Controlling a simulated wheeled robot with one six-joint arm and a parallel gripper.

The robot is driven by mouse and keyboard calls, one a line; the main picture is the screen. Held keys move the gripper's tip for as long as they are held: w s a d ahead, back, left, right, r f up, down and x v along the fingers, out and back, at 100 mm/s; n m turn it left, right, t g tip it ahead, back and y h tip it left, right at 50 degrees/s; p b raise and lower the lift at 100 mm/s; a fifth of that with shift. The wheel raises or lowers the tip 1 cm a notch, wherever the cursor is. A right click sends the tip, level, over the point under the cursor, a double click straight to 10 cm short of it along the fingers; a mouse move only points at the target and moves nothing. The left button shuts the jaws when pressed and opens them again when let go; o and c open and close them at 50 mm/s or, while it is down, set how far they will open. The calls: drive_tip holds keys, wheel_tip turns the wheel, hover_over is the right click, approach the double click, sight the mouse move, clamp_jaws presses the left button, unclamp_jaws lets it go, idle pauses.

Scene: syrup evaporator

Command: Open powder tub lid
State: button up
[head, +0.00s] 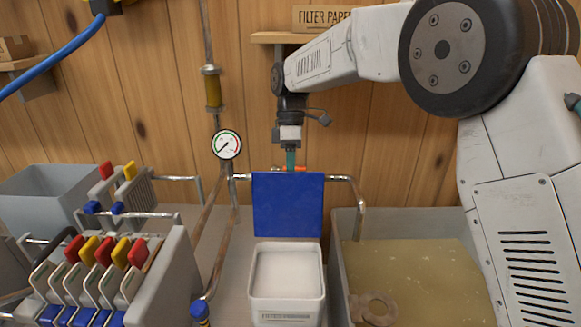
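The powder tub (287,309) is a pale, square tub with a label on its front, standing low in the middle of the head view. White powder (287,272) shows inside it. Its blue lid (288,210) stands upright at the tub's back edge, leaving the top uncovered. My gripper (291,163) points down at the lid's top edge, from above and seemingly behind it. Its teal fingers are small and partly hidden by the lid, so I cannot tell their opening or whether they touch it.
A filter press with coloured handles (103,253) stands at left, beside a grey bin (45,200). Pipes and a gauge (227,145) are behind. A filter paper shelf (280,37) is above.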

drive_tip(key=v, duration=0.8)
drive_tip(key=s+d+r+m+t, duration=0.1)
drive_tip(key=s+d+r+m, duration=0.35)
drive_tip(key=s+d, duration=0.5)
drive_tip(key=s+d+r+m+t, duration=0.1)
drive_tip(key=s+d+r+m, duration=0.35)
drive_tip(key=d, duration=0.75)
drive_tip(key=s+d+f+m, duration=0.3)
drive_tip(key=s+f, duration=0.1)
drive_tip(key=s, duration=0.4)
drive_tip(key=s+d+f+m+t, duration=0.1)
drive_tip(key=s+d+f+m, duration=0.2)
drive_tip(key=s, duration=0.5)
drive_tip(key=s+d+f+m+t, duration=0.1)
drive_tip(key=s+d+f+m, duration=0.3)
drive_tip(key=s, duration=0.4)
drive_tip(key=shift+s+d+f, duration=0.25)
drive_tip(key=shift+d+f, duration=0.15)
drive_tip(key=shift+d, duration=0.2)
